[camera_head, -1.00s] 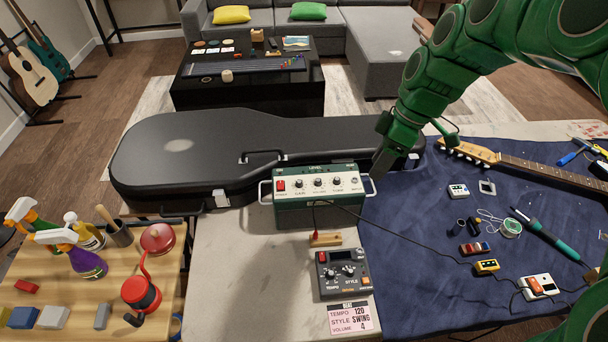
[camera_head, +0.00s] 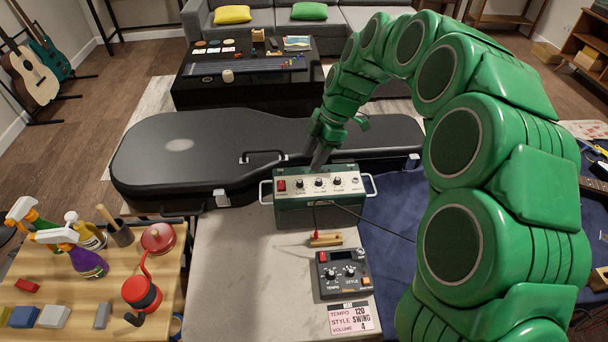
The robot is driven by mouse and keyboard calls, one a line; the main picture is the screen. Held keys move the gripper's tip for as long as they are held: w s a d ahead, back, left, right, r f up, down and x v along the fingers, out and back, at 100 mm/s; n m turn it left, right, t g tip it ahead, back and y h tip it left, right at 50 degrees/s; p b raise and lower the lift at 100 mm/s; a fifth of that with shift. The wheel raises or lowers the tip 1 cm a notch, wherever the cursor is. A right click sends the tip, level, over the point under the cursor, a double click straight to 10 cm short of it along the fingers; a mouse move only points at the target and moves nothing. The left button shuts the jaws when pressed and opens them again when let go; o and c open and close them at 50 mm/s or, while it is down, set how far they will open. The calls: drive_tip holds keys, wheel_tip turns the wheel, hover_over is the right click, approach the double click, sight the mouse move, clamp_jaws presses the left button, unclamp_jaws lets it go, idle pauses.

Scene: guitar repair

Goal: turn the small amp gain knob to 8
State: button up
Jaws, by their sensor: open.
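The small green amp (camera_head: 320,200) stands on the grey bench top with its pale control panel facing up and toward me. The panel has a red switch (camera_head: 282,186) at left and a row of dark knobs. The leftmost knob, the gain knob (camera_head: 300,184), is in view; its setting is too small to read. My gripper (camera_head: 318,162) points down at the amp's top rear edge, just behind the panel and a little right of the gain knob. Its fingers are small and dark here, and I cannot tell whether they touch the amp.
A black guitar case (camera_head: 200,160) lies behind the amp. A black pedal (camera_head: 343,275) and a pink note card (camera_head: 350,318) reading tempo 120, style swing, volume 4 lie in front. My arm covers much of the blue mat (camera_head: 400,190) at right. A cable runs over the amp's front.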

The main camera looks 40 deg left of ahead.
sight(301, 181)
drive_tip(key=x, duration=0.7)
drive_tip(key=shift+s+f, duration=0.1)
drive_tip(key=shift+f, duration=0.05)
drive_tip(key=shift+c, duration=0.3)
clamp_jaws()
